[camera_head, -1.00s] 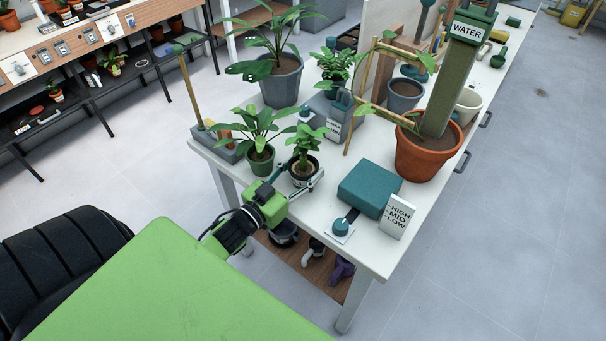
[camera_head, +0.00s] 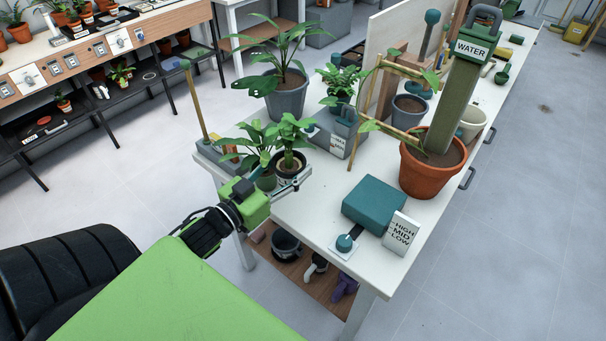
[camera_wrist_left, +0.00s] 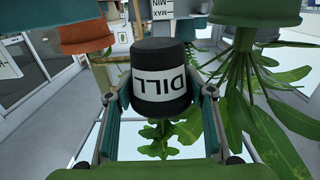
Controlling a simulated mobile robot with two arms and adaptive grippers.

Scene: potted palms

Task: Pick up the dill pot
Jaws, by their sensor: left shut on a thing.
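The dill pot (camera_head: 288,183) is a small dark pot with a white band and a leafy green plant. My left gripper (camera_head: 291,180) is shut around it, one finger on each side, and seems to hold it a little above the white table (camera_head: 300,215) near its left front corner. In the left wrist view, which is upside down, the dill pot (camera_wrist_left: 161,72) sits between both fingers with its "DILL" label toward the camera and its leaves below. My right gripper is not in view.
A grey pot (camera_head: 288,99) stands farther back. A teal box (camera_head: 374,203), a level sign (camera_head: 401,232) and a terracotta pot (camera_head: 425,175) stand to the right.

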